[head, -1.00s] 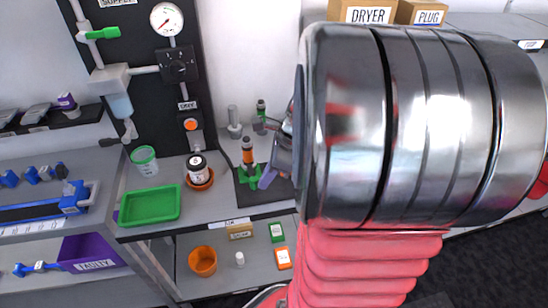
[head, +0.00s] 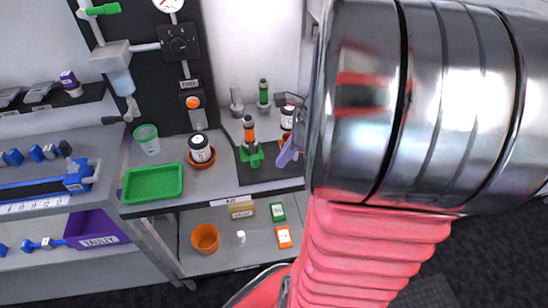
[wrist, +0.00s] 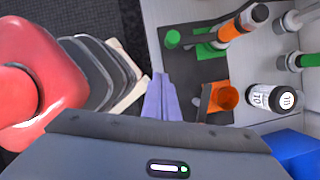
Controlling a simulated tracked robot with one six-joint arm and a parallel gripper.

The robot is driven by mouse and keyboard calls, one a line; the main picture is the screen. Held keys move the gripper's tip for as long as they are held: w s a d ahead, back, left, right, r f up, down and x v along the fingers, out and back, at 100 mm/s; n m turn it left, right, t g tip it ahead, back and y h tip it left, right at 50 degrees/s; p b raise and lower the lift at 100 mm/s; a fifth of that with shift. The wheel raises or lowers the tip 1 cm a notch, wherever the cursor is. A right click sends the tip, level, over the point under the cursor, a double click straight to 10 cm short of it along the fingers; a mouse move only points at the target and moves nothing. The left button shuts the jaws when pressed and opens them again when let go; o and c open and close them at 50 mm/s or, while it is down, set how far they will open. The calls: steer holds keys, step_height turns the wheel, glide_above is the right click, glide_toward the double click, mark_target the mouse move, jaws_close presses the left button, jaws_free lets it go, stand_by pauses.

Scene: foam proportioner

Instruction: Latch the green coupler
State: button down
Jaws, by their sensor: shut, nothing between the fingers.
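On the dark mat (head: 272,174) stands an orange and black cylinder (head: 249,132) with a green fitting (head: 251,156) at its foot. In the wrist view the cylinder (wrist: 240,25) and the green pieces (wrist: 208,48) lie at the upper middle. A separate upright fitting with a green body (head: 263,92) stands behind the mat; it shows at the right edge in the wrist view (wrist: 300,62). I cannot tell for certain which green part is the coupler. My gripper (head: 286,154), with lavender fingers, is shut and empty, to the right of the green-footed cylinder and apart from it.
A labelled jar (wrist: 270,98) and orange cup (wrist: 227,97) are close beside my fingers. A grey fitting (head: 237,100) stands behind the mat. Left on the bench are a green tray (head: 150,198), another jar (head: 201,149) and a clear green-rimmed cup (head: 147,140).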

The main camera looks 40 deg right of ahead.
steer(key=v, duration=0.8)
steer(key=shift+r, duration=0.4)
steer(key=shift+s+a, duration=0.1)
steer(key=s+a+r+n+t+h, duration=0.1)
steer(key=a+r+n+t+h, duration=0.1)
steer(key=a+n, duration=2.1)
steer(key=shift+a+n+h, duration=0.35)
steer(key=shift+n+h, duration=0.15)
steer(key=shift+n, duration=1.8)
steer(key=shift+r, duration=0.1)
